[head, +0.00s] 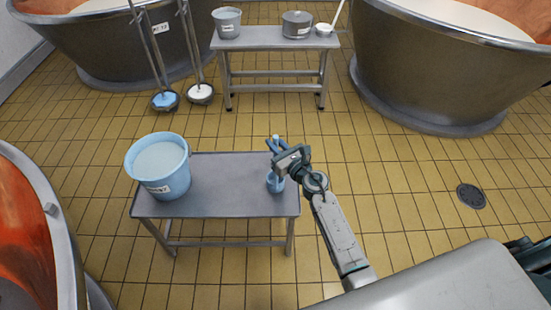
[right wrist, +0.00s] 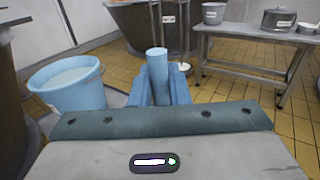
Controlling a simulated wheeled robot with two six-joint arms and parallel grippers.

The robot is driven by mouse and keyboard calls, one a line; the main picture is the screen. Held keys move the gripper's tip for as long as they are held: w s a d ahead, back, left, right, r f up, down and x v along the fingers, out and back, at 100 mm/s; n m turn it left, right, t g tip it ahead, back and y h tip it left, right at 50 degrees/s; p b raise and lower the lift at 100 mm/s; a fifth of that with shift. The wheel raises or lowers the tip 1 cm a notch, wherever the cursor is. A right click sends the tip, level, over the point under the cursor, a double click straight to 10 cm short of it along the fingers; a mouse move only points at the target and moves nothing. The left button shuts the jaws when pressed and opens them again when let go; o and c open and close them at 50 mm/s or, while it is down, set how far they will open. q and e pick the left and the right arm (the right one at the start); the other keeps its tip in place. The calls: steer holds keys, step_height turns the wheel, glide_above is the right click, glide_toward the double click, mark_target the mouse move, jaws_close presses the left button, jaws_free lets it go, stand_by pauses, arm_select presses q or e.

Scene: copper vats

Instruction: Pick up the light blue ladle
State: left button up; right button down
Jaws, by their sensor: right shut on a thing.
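The light blue ladle (head: 275,184) is upright at the right end of the near grey table, its bowl low by the table's edge. I cannot tell whether the bowl touches the tabletop. My right gripper (head: 277,147) is above the bowl, shut on the ladle's handle. In the right wrist view the round top of the ladle's handle (right wrist: 157,68) stands up between the two blue fingers (right wrist: 158,88). Part of the handle is hidden by the gripper. My left gripper is not in view.
A light blue bucket (head: 158,165) stands at the left of the near table (head: 225,200). A back table (head: 262,42) holds a grey bucket, a pot and a small bowl with a handle. Copper vats surround the tiled floor.

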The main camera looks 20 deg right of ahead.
mark_target(277, 137)
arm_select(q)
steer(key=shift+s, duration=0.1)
arm_select(e)
steer(key=shift+r, duration=0.1)
steer(key=shift+r, duration=0.15)
step_height(277, 137, up, 3)
steer(key=shift+r+p, duration=0.15)
steer(key=shift+p, duration=1)
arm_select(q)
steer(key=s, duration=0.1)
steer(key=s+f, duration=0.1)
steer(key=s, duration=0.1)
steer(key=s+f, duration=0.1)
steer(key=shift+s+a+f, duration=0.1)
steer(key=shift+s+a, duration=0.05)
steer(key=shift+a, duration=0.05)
arm_select(e)
steer(key=s+a, duration=0.2)
steer(key=s, duration=0.5)
steer(key=s+a+r, duration=0.1)
steer(key=s+a, duration=0.1)
steer(key=s, duration=0.6)
steer(key=shift+s+a, duration=0.2)
steer(key=shift+a, duration=0.1)
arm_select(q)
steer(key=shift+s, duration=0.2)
arm_select(e)
steer(key=shift+d+r, duration=0.1)
steer(key=shift+r, duration=0.1)
